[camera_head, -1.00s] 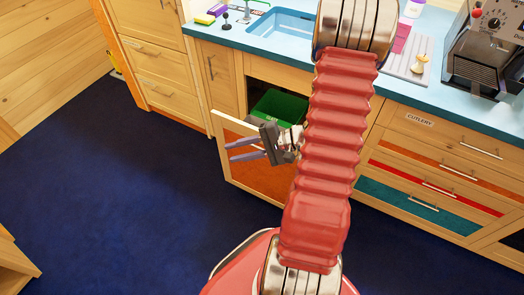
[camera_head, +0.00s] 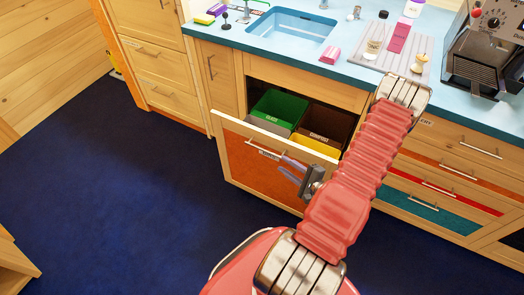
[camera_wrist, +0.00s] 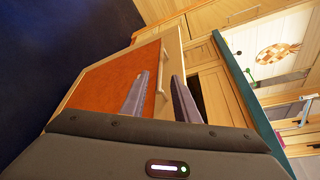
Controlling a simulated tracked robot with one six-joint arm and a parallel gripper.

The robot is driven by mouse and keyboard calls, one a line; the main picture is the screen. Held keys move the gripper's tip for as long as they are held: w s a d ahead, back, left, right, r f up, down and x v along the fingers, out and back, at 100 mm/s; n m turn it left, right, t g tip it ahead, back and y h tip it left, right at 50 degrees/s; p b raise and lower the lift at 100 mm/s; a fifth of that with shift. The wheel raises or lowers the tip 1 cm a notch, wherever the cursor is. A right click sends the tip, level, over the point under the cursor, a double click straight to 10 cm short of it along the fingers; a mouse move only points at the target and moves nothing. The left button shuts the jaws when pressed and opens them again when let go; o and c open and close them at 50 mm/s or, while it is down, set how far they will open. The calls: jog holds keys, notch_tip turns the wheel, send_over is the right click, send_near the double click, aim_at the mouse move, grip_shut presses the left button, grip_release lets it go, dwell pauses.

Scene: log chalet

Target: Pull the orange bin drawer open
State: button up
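The orange bin drawer (camera_head: 262,168) stands pulled out from under the blue counter, its wooden-framed front well forward of the cabinet. Inside show a green bin (camera_head: 278,108), a brown bin (camera_head: 326,124) and a yellow bin (camera_head: 314,145). Its bar handle (camera_head: 262,147) runs along the upper front and also shows in the wrist view (camera_wrist: 160,79). My gripper (camera_head: 289,168) is by the right part of the drawer front, near the handle's right end. In the wrist view its two fingers (camera_wrist: 163,85) are apart, with the handle seen between them. Contact with the handle cannot be told.
A sink (camera_head: 292,28) and small items are on the counter (camera_head: 235,38). A coffee machine (camera_head: 487,60) stands at right. Closed drawers with orange, red and teal (camera_head: 425,210) fronts are to the right. Dark blue floor (camera_head: 110,190) is clear at left.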

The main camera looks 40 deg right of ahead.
aim_at(263, 149)
jog(key=shift+w, duration=0.15)
jog(key=shift+x, duration=6.8)
grip_shut()
jog(key=shift+f, duration=0.1)
